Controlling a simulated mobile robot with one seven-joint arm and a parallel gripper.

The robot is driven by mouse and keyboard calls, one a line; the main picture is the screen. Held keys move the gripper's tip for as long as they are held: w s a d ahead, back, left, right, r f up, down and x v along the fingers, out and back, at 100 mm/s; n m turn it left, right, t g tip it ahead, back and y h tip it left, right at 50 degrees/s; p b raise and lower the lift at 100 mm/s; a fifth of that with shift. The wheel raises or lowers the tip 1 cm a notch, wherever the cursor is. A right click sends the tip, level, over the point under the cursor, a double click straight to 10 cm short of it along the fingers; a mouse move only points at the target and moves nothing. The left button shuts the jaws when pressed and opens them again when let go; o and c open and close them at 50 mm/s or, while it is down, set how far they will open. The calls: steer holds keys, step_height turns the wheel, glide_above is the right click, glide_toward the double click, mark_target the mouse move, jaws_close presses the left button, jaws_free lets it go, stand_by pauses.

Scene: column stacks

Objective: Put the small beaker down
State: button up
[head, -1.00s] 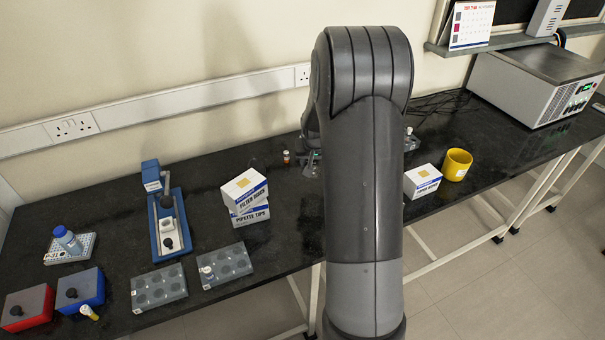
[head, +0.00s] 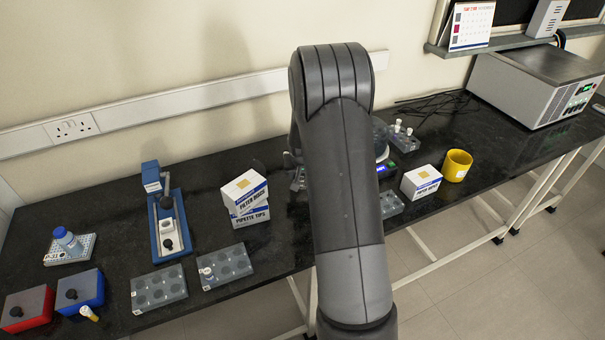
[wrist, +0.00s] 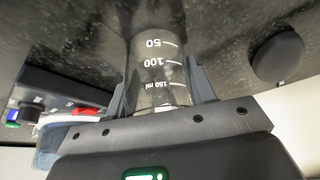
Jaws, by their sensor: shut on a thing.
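The small beaker (wrist: 158,65) is clear glass with white marks reading 50, 100 and 150 ml. In the wrist view it stands between the two fingers of my gripper (wrist: 163,85), which is shut on it. Its low-mark end points toward the dark bench top; I cannot tell whether its base touches the bench. In the head view the beaker is hidden, and my arm covers most of the gripper, with only some grey parts showing at its left edge.
Stacked boxes (head: 247,192) stand left of my arm. A device with a lit display (head: 386,169), a rack of vials (head: 404,137), a white box (head: 421,181) and a yellow cup (head: 457,166) stand to its right. A dark round object (wrist: 277,56) is near the beaker.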

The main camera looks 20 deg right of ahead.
steer(key=o, duration=1)
steer(key=shift+s+r, duration=0.1)
steer(key=shift+r, duration=0.4)
steer(key=s+a+r+n, duration=0.1)
steer(key=s+a+r, duration=0.4)
steer(key=s+r, duration=0.5)
steer(key=s+a+r+n, duration=0.1)
steer(key=s+a+r, duration=0.45)
steer(key=r, duration=0.75)
steer(key=s+a+r, duration=0.1)
steer(key=s+a, duration=0.1)
steer(key=s, duration=0.4)
steer(key=s+a+r+n+t+y, duration=0.1)
steer(key=s+a+r, duration=0.1)
steer(key=s, duration=0.5)
steer(key=s+a+r+n, duration=0.1)
steer(key=s+a, duration=0.1)
steer(key=s, duration=0.4)
steer(key=shift+s+a+r+y, duration=0.2)
steer(key=shift+s+y, duration=0.1)
steer(key=shift+y, duration=0.1)
